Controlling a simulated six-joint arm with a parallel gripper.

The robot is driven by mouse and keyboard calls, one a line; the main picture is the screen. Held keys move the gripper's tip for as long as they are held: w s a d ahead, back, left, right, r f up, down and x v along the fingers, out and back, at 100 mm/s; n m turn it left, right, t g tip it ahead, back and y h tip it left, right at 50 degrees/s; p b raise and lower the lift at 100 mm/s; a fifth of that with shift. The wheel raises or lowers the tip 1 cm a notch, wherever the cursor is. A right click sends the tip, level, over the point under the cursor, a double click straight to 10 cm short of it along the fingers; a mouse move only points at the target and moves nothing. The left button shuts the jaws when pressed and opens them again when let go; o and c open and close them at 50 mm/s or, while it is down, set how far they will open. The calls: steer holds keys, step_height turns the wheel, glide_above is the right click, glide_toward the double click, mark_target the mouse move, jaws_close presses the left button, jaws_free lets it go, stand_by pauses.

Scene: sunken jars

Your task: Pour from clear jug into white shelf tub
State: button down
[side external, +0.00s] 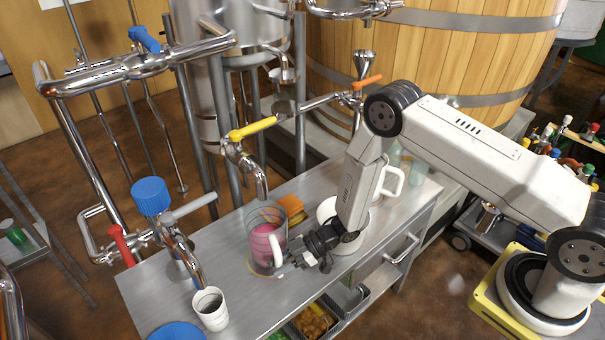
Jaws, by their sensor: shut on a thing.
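The clear jug (256,232) stands about upright at the middle of the steel bench, with pink liquid inside and a pale handle (275,249) facing my arm. My gripper (283,267) is shut on the jug's handle from the right. I cannot tell whether the jug's base touches the bench. A white round tub (326,209) stands just behind my gripper and is partly hidden by my arm. Whether it is the shelf tub I cannot tell. The bench's lower shelf is mostly hidden.
Orange blocks (268,213) lie close behind the jug. Taps with yellow (253,128) and blue (150,196) handles overhang the bench's back edge. A white cup (210,309) and a blue round thing (177,333) are at the front left. A white handled jug (391,178) stands behind my arm.

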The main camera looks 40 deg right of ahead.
mark_target(279, 255)
steer(key=shift+r, duration=1.55)
steer(key=shift+w, duration=0.1)
steer(key=w+d+r+m+t+h, duration=0.2)
steer(key=d+r+m+t+h, duration=0.4)
steer(key=d+r, duration=0.35)
steer(key=w+d+r+m+t+h, duration=0.3)
steer(key=d+r+m+h, duration=0.2)
steer(key=d+r+m, duration=0.4)
steer(key=s+a+f+n+g+y, duration=0.1)
steer(key=s+n+g+y, duration=0.9)
steer(key=s, duration=1.3)
steer(key=a+n+y, duration=0.1)
steer(key=n, duration=0.2)
steer(key=shift+s+a+y, duration=0.15)
steer(key=shift+s+y, duration=0.15)
steer(key=shift+s, duration=0.05)
steer(key=shift+f, duration=0.3)
